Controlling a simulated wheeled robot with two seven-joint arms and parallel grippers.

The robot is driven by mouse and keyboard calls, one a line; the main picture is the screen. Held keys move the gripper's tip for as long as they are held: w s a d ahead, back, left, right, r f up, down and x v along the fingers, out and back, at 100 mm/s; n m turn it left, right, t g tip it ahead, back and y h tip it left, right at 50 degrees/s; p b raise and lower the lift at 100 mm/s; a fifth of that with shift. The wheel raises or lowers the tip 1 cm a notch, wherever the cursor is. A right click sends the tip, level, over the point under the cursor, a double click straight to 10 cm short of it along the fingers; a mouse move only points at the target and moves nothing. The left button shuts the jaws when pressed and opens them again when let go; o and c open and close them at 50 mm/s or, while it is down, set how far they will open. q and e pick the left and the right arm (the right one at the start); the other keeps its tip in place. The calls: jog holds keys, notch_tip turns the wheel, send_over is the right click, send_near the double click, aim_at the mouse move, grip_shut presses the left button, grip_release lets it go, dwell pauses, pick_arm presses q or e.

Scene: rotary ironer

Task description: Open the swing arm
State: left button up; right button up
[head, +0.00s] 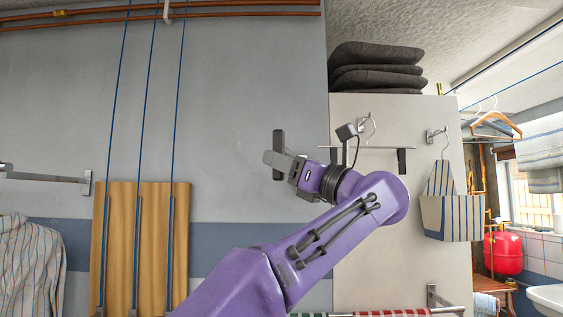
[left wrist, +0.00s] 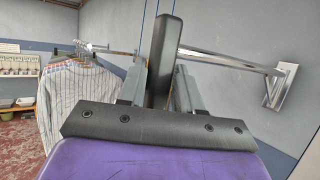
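A metal arm (head: 45,178) runs along the grey wall at the left of the head view, ending in a wall bracket. I cannot tell for sure that it is the swing arm. In the left wrist view a metal rail (left wrist: 225,60) runs from a wall bracket at right, behind my fingers, to the far left. My left gripper (head: 278,156) is raised in mid-picture, well right of the wall arm and apart from it. My right gripper is in neither view.
A striped shirt (head: 30,255) hangs at the lower left. A wooden board (head: 140,245) stands by the wall behind blue cords. Right of my arm is a pale panel with hooks, a striped peg bag (head: 450,215) and dark folded cloths (head: 375,70) on top.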

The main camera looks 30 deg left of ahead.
pick_arm(q)
jog(key=shift+o, duration=1.3)
jog(key=shift+w+f, duration=0.1)
jog(key=shift+w, duration=0.15)
